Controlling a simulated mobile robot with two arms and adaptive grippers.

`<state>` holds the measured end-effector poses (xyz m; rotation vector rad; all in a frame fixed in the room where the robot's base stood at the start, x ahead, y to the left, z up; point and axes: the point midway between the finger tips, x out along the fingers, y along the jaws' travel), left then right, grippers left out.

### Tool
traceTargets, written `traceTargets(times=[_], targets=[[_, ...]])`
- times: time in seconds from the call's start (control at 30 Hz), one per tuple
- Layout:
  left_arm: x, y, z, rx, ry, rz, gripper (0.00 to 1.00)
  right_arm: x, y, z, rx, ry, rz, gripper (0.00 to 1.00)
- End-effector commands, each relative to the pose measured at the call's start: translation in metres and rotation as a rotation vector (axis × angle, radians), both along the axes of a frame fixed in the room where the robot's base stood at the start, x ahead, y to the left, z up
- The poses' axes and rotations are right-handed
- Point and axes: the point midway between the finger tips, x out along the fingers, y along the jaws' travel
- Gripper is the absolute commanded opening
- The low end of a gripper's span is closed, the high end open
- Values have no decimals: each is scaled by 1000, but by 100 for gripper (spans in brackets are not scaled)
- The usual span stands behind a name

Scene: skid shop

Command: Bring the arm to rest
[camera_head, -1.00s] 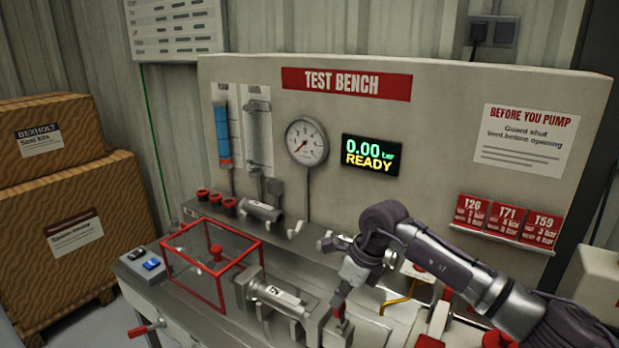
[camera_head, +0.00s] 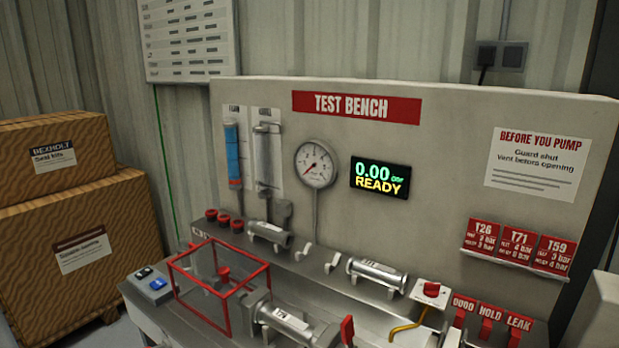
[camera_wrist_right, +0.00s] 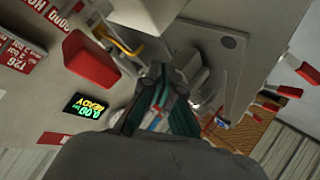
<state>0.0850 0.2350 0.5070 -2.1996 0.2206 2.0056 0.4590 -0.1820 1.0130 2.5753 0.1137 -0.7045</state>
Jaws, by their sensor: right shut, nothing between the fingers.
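My right gripper (camera_wrist_right: 165,92) shows in the right wrist view, its dark fingers together with nothing seen between them. My right arm is out of the head view. The test bench (camera_head: 455,150) stands clear there, with no arm in front of it. My left gripper is in neither current view.
The bench carries a red-framed clear guard (camera_head: 222,284), a cylinder (camera_head: 377,273) on supports, a yellow hooked lever (camera_head: 405,329) and red tags (camera_head: 487,312). The display (camera_head: 380,178) reads 0.00 and READY. Stacked cardboard boxes (camera_head: 75,235) stand at the left.

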Motion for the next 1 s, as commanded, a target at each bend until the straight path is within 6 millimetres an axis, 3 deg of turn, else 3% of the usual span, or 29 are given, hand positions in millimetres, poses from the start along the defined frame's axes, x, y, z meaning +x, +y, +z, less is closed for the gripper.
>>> traceTargets(times=[0.03,0.2,0.57,0.6,0.87,1.0], targets=[[0,0,0,0,0,0,0,-23,-7,-17,42,98,-37,0],[0,0,0,0,0,0,0,-86,-19,-54,132,348,-116,0],[0,0,0,0,0,0,0,-192,-25,-83,244,717,-205,0],[0,0,-1,0,0,0,0,-197,-24,-89,249,744,-210,0],[0,0,-6,0,0,0,0,-180,-22,-164,240,764,-209,0],[0,0,-9,0,0,0,0,-178,-21,-212,235,781,-208,0]])
